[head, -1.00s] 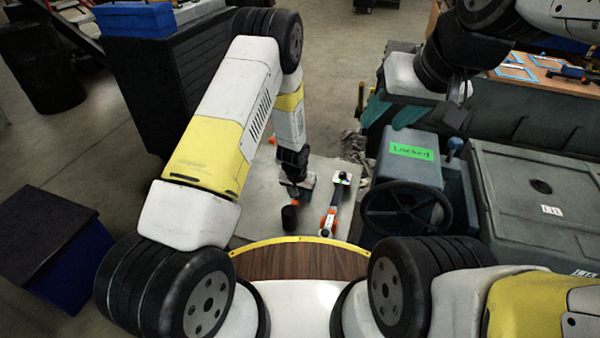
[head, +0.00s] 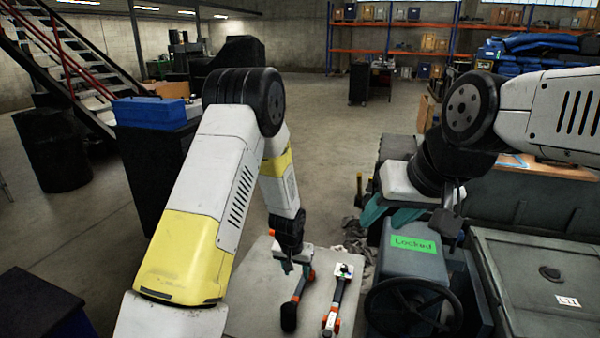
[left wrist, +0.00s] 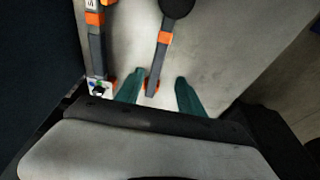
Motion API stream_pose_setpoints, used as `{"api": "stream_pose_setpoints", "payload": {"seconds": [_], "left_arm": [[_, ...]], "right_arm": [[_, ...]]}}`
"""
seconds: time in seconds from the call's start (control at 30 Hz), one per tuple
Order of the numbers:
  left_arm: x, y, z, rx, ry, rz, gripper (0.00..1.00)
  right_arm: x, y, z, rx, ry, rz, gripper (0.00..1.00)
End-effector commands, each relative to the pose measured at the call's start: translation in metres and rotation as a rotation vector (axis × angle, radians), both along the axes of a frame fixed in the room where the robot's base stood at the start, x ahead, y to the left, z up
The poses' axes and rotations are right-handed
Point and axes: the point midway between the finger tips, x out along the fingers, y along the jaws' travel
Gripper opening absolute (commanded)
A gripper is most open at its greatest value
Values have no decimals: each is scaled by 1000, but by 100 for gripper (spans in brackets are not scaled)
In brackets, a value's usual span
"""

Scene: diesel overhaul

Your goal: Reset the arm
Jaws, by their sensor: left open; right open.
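My left gripper (head: 293,262) hangs low over a light grey tabletop (head: 258,318). In the left wrist view its two green fingers (left wrist: 160,92) are spread apart. An orange and dark grey tool (head: 297,291) with a round black end lies below it, and its narrow end lies between the fingers in the left wrist view (left wrist: 158,65), with no visible grip on it. A second orange and grey tool (head: 336,304) lies beside it. My right gripper (head: 387,212), with teal fingers apart, is raised near the grey box with the green "Locked" label (head: 412,244), and looks empty.
A dark handwheel (head: 412,308) stands in front of the labelled box. A large grey lidded case (head: 545,270) is at the right. A dark cabinet (head: 150,170) with a blue box (head: 150,112) on top stands at the left. The floor (head: 320,130) beyond is open.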

Motion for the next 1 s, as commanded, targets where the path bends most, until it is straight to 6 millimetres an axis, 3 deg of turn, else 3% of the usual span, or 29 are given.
{"api": "stream_pose_setpoints", "payload": {"seconds": [0.03, 0.23, 0.5, 0.8, 1.0], "left_arm": [[3, 5, 25, -14, -17, 16, 45], [-8, 32, 128, -67, -55, 82, 45], [-60, 73, 248, -132, -112, 145, 45], [-153, 112, 337, -185, -187, 191, 45], [-214, 126, 364, -201, -234, 208, 45]], "right_arm": [[0, 0, 0, 0, 0, 0, 43], [0, 0, 0, 0, 0, 0, 43], [0, 0, 0, 0, 0, 0, 43], [0, 0, 0, 0, 0, 0, 43], [0, 0, 0, 0, 0, 0, 43]]}}
